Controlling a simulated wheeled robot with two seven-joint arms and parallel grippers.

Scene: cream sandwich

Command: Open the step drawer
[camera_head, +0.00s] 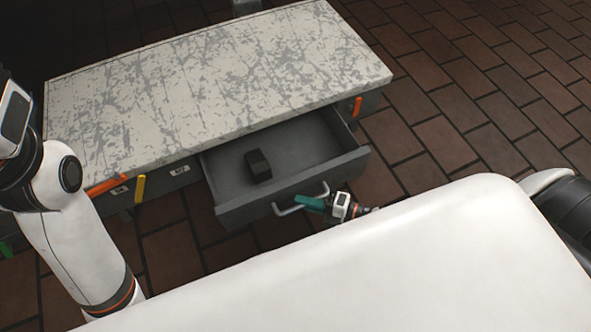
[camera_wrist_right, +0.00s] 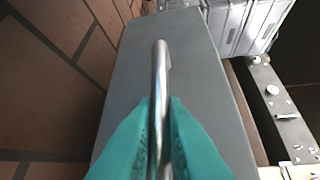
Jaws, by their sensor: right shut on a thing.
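The step drawer (camera_head: 340,164) is a grey drawer under the worn white top of a low step. In the head view it is pulled well out, and its inside shows. A metal bar handle (camera_head: 288,210) is on its front; the handle also shows in the right wrist view (camera_wrist_right: 160,70). My right gripper (camera_head: 318,204) is at the handle, and its teal fingers (camera_wrist_right: 160,135) are shut around the bar. My left arm (camera_head: 75,220) shows at the left of the head view; its gripper is not in view.
A small dark block (camera_head: 258,166) lies in the drawer. The step's scratched white top (camera_head: 210,75) is bare. An orange handle (camera_head: 107,185) and a yellow handle (camera_head: 140,188) stick out left of the drawer. Brown brick floor (camera_head: 450,140) is clear to the right.

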